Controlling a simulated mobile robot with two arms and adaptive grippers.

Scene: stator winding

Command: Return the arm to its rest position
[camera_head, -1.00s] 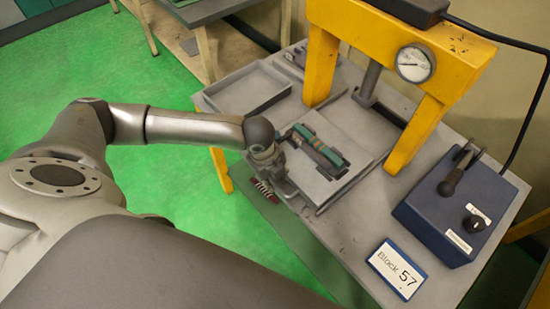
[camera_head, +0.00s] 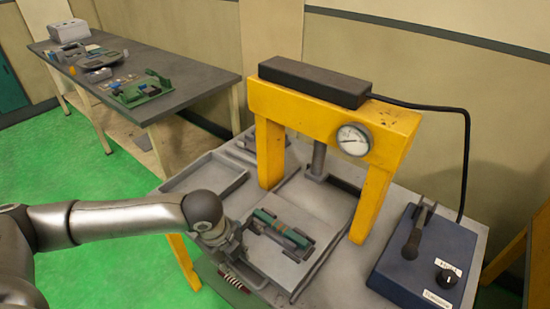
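My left arm (camera_head: 110,221) comes in from the left and ends over the near left edge of the press table. My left gripper (camera_head: 236,262) points down there, beside the grey plate (camera_head: 290,268) of the press. It is small and partly hidden by its own wrist, so I cannot tell whether its fingers are open or shut. A small red-striped piece (camera_head: 235,283) shows at its lower side; I cannot tell if it is held. A green and dark cylindrical part (camera_head: 283,230) lies in a holder on the plate, just right of the gripper. My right gripper is not in view.
A yellow press frame (camera_head: 268,150) with a gauge (camera_head: 353,139) stands behind the plate. A blue control box (camera_head: 425,262) with a lever is at right. An empty grey tray (camera_head: 205,178) lies behind my wrist. A workbench (camera_head: 190,82) with parts stands farther back. Green floor is clear at left.

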